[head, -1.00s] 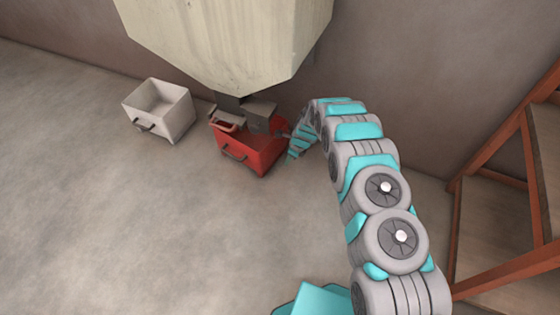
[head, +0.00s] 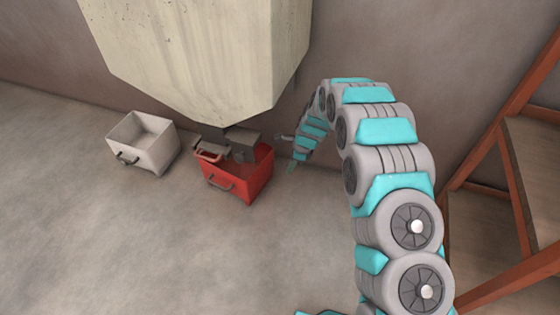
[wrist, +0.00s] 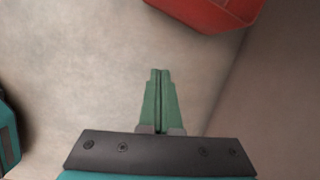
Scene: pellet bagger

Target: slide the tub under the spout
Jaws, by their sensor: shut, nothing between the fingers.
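The red tub (head: 245,185), an open box with a handle on its front, stands on the floor below the hopper. The dark grey spout (head: 243,143) hangs over it and hides part of its opening. A pale grey tub (head: 155,152) stands apart to its left. My gripper (head: 291,167) is to the right of the red tub, with a gap between them. In the wrist view my gripper (wrist: 159,73) has its green fingers together and empty, with the red tub (wrist: 212,10) at the top edge.
The large cream hopper (head: 200,60) hangs above the tubs, close to the back wall (head: 400,50). A reddish-brown frame with wooden steps (head: 510,190) stands at the right. The floor (head: 120,240) in front is clear.

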